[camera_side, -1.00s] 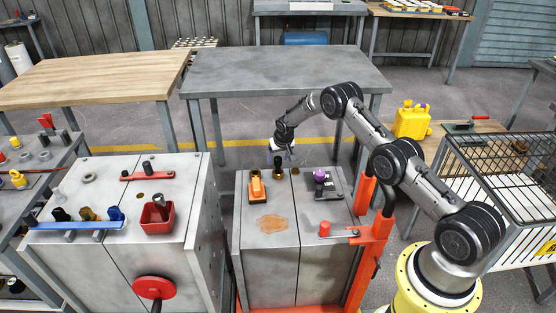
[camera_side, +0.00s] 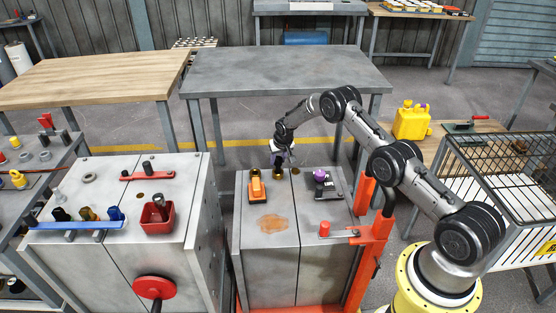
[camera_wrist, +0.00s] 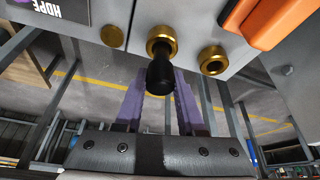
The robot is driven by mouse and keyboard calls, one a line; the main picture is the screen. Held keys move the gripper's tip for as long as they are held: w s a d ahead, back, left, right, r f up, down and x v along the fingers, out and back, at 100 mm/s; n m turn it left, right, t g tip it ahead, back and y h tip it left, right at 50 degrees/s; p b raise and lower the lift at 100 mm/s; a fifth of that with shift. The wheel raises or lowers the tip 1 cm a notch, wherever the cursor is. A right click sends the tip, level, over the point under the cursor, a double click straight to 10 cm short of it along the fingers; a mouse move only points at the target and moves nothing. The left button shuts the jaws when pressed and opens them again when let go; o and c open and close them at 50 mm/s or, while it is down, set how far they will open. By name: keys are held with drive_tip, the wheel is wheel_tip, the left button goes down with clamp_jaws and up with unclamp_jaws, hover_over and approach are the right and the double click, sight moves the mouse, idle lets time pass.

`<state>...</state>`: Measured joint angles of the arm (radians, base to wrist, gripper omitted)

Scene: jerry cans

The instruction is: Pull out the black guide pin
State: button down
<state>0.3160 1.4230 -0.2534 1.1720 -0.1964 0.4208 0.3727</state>
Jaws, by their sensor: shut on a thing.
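The black guide pin (camera_wrist: 160,76) stands in a brass collar (camera_wrist: 161,41) at the far edge of the middle grey mould block (camera_side: 270,262). The collar also shows in the side view (camera_side: 278,174), where my gripper largely hides the pin. My gripper (camera_wrist: 160,92) has purple fingers, one on each side of the pin's black head. It is shut on the pin. The pin's lower part sits inside the collar, so its depth in the block is hidden.
An orange clamp piece (camera_side: 257,187) stands close to the pin on the block. A dark fixture with a purple knob (camera_side: 320,176) is to the right. An empty brass bushing (camera_wrist: 213,60) and a flat brass disc (camera_wrist: 112,36) flank the pin. A grey table (camera_side: 270,72) stands behind.

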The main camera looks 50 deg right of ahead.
drive_tip(key=c, duration=1.2)
unclamp_jaws()
clamp_jaws()
drive_tip(key=shift+r, duration=0.7)
drive_tip(key=shift+r, duration=2.75)
